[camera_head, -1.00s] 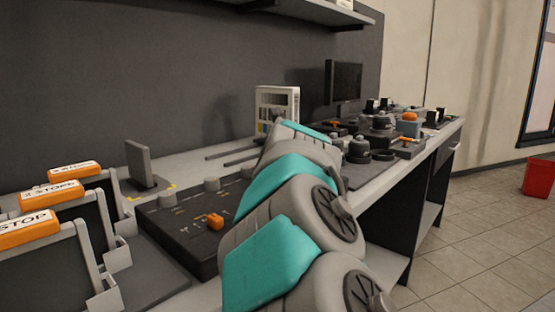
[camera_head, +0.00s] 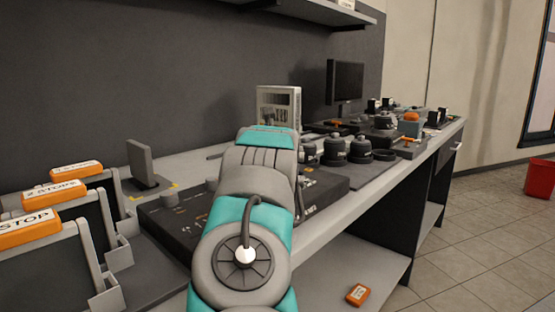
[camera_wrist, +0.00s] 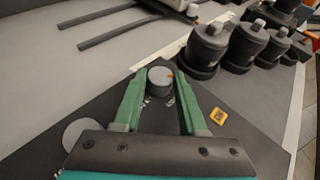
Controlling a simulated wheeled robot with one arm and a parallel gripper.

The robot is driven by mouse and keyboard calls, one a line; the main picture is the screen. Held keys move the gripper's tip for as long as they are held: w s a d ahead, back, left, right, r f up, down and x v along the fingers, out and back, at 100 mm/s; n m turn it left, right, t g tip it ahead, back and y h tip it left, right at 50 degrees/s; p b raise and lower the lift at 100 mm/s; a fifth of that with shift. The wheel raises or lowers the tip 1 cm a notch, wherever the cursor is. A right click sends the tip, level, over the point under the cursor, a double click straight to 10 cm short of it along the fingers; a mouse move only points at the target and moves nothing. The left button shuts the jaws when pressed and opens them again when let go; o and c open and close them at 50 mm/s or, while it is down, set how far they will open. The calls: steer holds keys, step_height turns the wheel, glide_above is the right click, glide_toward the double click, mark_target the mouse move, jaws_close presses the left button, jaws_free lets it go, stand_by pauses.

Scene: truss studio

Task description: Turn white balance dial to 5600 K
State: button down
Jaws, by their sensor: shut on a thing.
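The dark control panel (camera_head: 172,224) lies on the bench, partly covered by my arm in the head view. In the wrist view, my gripper (camera_wrist: 159,84) has its two green fingers on either side of a round grey dial (camera_wrist: 160,76) and is shut on it. A few white marks show beside this dial on the panel (camera_wrist: 240,145); I cannot read them, nor the dial's setting. A second grey dial (camera_wrist: 82,134) is partly hidden behind the gripper's body. A small orange piece (camera_wrist: 218,116) is right of the fingers. In the head view my arm hides the fingers and held dial.
Two dark rods (camera_wrist: 108,27) lie beyond the panel. Several dark round-topped canisters (camera_wrist: 206,48) stand close to the right. Orange-topped stands (camera_head: 62,189) are at the left in the head view. The bench front edge is free; a red bin (camera_head: 540,179) is on the floor.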

stand_by(0.3)
steer(key=shift+c, duration=2.4)
jaws_free()
steer(key=shift+f+y, duration=0.1)
steer(key=shift+y, duration=0.2)
steer(key=shift+n+y, duration=0.9)
steer(key=shift+y, duration=0.1)
steer(key=shift+d, duration=0.1)
